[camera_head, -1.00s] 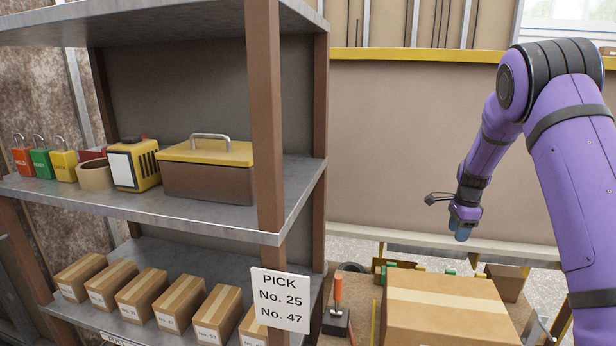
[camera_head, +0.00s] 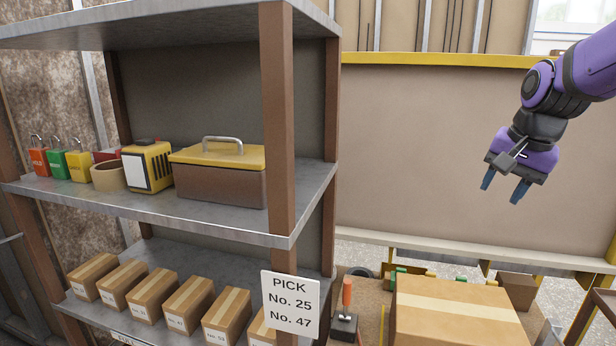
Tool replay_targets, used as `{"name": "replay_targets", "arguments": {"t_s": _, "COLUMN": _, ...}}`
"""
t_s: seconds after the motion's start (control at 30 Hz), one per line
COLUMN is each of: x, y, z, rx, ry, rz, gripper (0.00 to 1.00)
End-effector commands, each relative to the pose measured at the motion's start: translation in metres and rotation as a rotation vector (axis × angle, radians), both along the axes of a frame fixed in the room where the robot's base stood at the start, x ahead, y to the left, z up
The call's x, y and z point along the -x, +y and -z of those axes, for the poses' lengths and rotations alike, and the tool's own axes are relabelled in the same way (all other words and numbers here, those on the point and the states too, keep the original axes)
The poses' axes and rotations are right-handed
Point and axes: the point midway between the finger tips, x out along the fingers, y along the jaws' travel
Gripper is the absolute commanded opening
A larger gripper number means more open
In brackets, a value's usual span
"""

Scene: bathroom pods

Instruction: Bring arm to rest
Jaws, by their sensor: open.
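My purple arm comes in from the upper right. My gripper (camera_head: 504,189) is open and empty. Its two blue-grey fingertips are apart and point downward. It hangs in the air at the right, in front of the beige wall panel and above the large taped cardboard box (camera_head: 455,318). It touches nothing.
A metal shelf unit (camera_head: 230,222) with brown posts fills the left. It holds padlocks (camera_head: 58,166), a tape roll (camera_head: 108,176), a yellow device (camera_head: 150,167), a toolbox (camera_head: 220,180) and several small boxes (camera_head: 187,304). A PICK sign (camera_head: 290,303) hangs in front.

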Motion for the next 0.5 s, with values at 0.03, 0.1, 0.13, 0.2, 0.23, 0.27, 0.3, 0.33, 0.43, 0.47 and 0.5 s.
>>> {"name": "replay_targets", "arguments": {"t_s": 0.03, "x": 0.017, "y": 0.006, "z": -0.007, "rx": 0.015, "ry": -0.02, "rz": -0.047, "gripper": 0.44}}
{"name": "replay_targets", "arguments": {"t_s": 0.1, "x": 0.038, "y": 0.012, "z": -0.013, "rx": 0.04, "ry": -0.041, "rz": -0.115, "gripper": 0.44}}
{"name": "replay_targets", "arguments": {"t_s": 0.13, "x": 0.047, "y": 0.014, "z": -0.015, "rx": 0.052, "ry": -0.051, "rz": -0.144, "gripper": 0.44}}
{"name": "replay_targets", "arguments": {"t_s": 0.2, "x": 0.068, "y": 0.02, "z": -0.019, "rx": 0.079, "ry": -0.073, "rz": -0.212, "gripper": 0.44}}
{"name": "replay_targets", "arguments": {"t_s": 0.23, "x": 0.077, "y": 0.022, "z": -0.021, "rx": 0.092, "ry": -0.082, "rz": -0.239, "gripper": 0.44}}
{"name": "replay_targets", "arguments": {"t_s": 0.27, "x": 0.086, "y": 0.024, "z": -0.022, "rx": 0.105, "ry": -0.09, "rz": -0.268, "gripper": 0.44}}
{"name": "replay_targets", "arguments": {"t_s": 0.3, "x": 0.098, "y": 0.027, "z": -0.023, "rx": 0.123, "ry": -0.102, "rz": -0.306, "gripper": 0.44}}
{"name": "replay_targets", "arguments": {"t_s": 0.33, "x": 0.107, "y": 0.028, "z": -0.023, "rx": 0.136, "ry": -0.109, "rz": -0.334, "gripper": 0.44}}
{"name": "replay_targets", "arguments": {"t_s": 0.43, "x": 0.136, "y": 0.034, "z": -0.022, "rx": 0.183, "ry": -0.137, "rz": -0.425, "gripper": 0.44}}
{"name": "replay_targets", "arguments": {"t_s": 0.47, "x": 0.145, "y": 0.036, "z": -0.021, "rx": 0.199, "ry": -0.145, "rz": -0.452, "gripper": 0.44}}
{"name": "replay_targets", "arguments": {"t_s": 0.5, "x": 0.155, "y": 0.037, "z": -0.02, "rx": 0.218, "ry": -0.155, "rz": -0.484, "gripper": 0.44}}
